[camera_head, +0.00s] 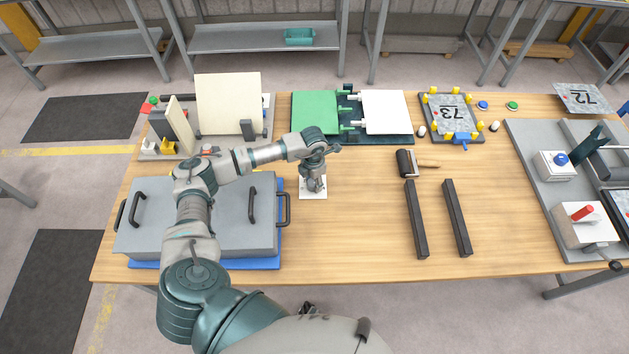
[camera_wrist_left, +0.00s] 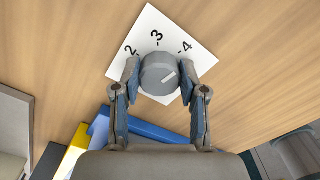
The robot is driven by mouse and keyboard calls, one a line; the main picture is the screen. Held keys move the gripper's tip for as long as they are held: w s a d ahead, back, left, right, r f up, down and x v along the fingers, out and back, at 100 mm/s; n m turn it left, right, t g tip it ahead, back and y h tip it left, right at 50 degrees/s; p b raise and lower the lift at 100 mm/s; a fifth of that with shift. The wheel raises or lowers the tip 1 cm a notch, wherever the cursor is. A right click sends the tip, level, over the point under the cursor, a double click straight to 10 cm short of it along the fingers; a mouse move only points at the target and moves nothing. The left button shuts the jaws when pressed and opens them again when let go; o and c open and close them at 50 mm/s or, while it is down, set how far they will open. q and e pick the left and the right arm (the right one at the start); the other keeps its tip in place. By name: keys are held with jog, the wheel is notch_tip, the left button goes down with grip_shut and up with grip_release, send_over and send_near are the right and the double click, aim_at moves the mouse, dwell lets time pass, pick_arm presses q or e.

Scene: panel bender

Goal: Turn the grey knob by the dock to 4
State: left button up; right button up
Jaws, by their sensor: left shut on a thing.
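The grey knob (camera_wrist_left: 158,74) stands on a white square card (camera_wrist_left: 181,28) marked 2, 3 and 4. My left gripper (camera_wrist_left: 159,78) is shut on the knob, one finger on each side of it. In the head view my left gripper (camera_head: 316,184) points down over the card (camera_head: 312,195) and hides the knob. My right gripper is not in view.
A grey case (camera_head: 150,230) with dark handles lies on a blue base (camera_head: 277,262) left of the card. Two dark bars (camera_head: 415,220) (camera_head: 457,218) and a roller (camera_head: 405,163) lie to the right. The wood between card and bars is clear.

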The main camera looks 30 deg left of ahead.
aim_at(311, 182)
pick_arm(q)
jog(key=shift+s+a+f, duration=0.1)
jog(key=shift+s, duration=0.1)
jog(key=o, duration=1.1)
jog(key=shift+o, duration=0.2)
jog(key=shift+s+a, duration=0.1)
jog(key=shift+w+r, duration=0.2)
jog(key=shift+r, duration=0.25)
notch_tip(311, 182, up, 11)
jog(key=shift+s, duration=0.15)
jog(key=shift+a+r, duration=0.1)
jog(key=shift+r, duration=0.1)
